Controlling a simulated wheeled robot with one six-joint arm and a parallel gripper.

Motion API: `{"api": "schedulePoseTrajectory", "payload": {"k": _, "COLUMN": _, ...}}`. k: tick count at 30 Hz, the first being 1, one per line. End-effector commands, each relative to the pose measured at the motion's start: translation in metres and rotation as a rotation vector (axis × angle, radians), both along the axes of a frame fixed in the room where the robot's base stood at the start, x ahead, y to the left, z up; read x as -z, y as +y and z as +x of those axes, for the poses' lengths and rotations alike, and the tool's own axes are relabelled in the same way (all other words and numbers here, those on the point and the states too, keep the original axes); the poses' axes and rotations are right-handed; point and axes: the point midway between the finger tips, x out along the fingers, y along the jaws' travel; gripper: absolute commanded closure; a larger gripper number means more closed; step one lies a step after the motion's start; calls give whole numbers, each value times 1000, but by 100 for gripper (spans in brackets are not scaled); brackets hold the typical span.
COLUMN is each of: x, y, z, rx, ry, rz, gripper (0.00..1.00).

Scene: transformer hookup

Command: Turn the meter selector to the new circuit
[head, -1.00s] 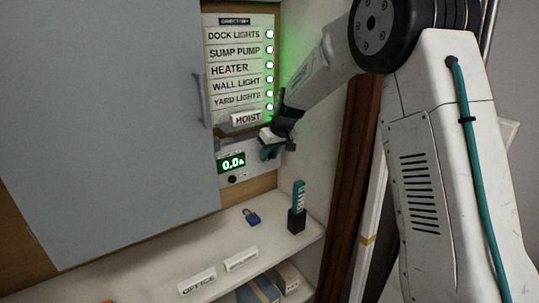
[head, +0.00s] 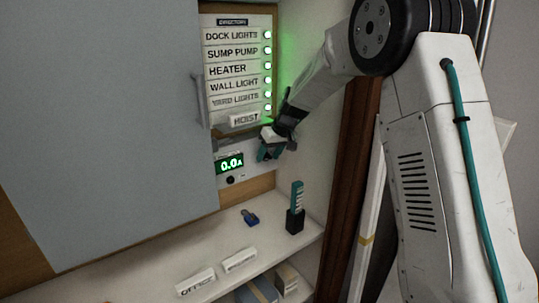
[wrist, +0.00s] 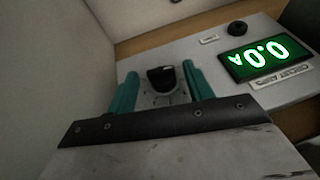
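The meter panel carries a green-lit display (head: 229,163) that reads 0.0A in the head view. It also shows upside down in the wrist view (wrist: 265,57). The black selector knob (wrist: 162,78) with a light pointer mark sits on the white panel (wrist: 221,73), with small tick marks around it. My gripper (wrist: 160,80) is open, with one teal finger on each side of the knob. A gap shows between the knob and each finger. In the head view my gripper (head: 268,152) is at the panel, right of the display, and hides the knob.
A directory board (head: 232,68) with several labels and green lamps is above the meter. A grey cabinet door (head: 110,120) stands at left. A blue padlock (head: 251,217), a black holder (head: 296,221) with a teal item, and label plates (head: 196,281) lie on the shelf below.

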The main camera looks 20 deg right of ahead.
Motion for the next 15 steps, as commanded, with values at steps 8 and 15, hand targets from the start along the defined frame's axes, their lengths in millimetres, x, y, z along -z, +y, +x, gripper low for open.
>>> {"api": "schedulePoseTrajectory", "payload": {"k": 8, "x": 0, "y": 2, "z": -1, "rx": -3, "ry": -12, "rz": -42, "gripper": 49}}
{"api": "schedulePoseTrajectory", "payload": {"k": 15, "x": 0, "y": 6, "z": -2, "rx": -4, "ry": -62, "rz": -195, "gripper": 49}}
